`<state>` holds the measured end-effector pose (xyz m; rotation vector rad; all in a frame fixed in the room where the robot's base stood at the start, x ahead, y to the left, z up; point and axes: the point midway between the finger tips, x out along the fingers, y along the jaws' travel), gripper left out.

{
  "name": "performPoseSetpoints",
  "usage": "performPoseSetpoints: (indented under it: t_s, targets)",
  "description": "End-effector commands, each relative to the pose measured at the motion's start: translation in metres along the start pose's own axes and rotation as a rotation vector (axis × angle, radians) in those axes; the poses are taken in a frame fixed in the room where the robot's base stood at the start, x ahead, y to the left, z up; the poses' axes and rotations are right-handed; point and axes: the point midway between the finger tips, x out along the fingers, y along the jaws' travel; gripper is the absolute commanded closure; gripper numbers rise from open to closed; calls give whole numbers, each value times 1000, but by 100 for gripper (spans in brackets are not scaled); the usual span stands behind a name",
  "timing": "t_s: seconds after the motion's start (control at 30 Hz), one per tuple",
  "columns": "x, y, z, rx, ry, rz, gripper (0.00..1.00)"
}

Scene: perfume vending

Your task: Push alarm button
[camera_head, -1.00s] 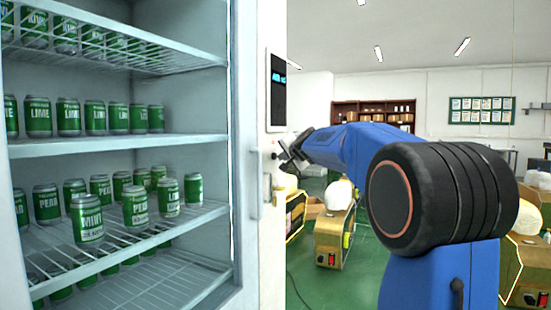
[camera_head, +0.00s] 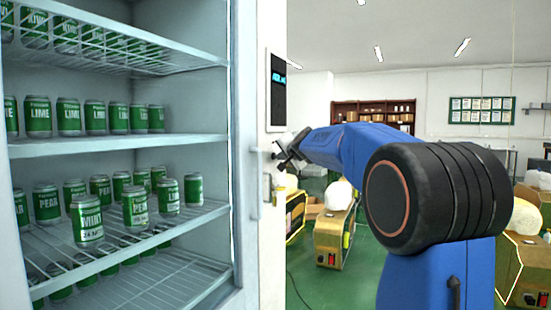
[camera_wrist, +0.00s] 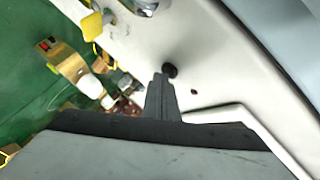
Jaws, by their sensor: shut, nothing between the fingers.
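My gripper (camera_head: 281,153) is shut and empty, close to the white front panel (camera_head: 271,225) right of the cabinet's open shelves. In the wrist view, the closed fingers of my gripper (camera_wrist: 160,78) point up at the white panel. A dark round knob-like part (camera_wrist: 170,71) stands on the panel just past the fingertips, and a small dark red spot (camera_wrist: 194,91) lies right of it. I cannot tell for certain which of these is the alarm button, or whether the fingertips touch the panel. In the head view, my gripper hides that part of the panel.
A dark screen (camera_head: 278,92) with blue text is above my gripper. A vertical handle (camera_head: 254,185) is left of it. The shelves hold several green cans (camera_head: 135,206). Yellow boxy machines (camera_head: 333,235) stand on the green floor behind my arm.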

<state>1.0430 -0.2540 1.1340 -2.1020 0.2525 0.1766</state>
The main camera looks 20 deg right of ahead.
Motion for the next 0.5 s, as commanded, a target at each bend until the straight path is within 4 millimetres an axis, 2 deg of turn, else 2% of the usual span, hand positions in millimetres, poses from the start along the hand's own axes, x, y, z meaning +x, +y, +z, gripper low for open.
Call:
performPoseSetpoints:
  t_s: [0.5]
  targets:
    - [-7, 5, -4, 1, -1, 0, 100]
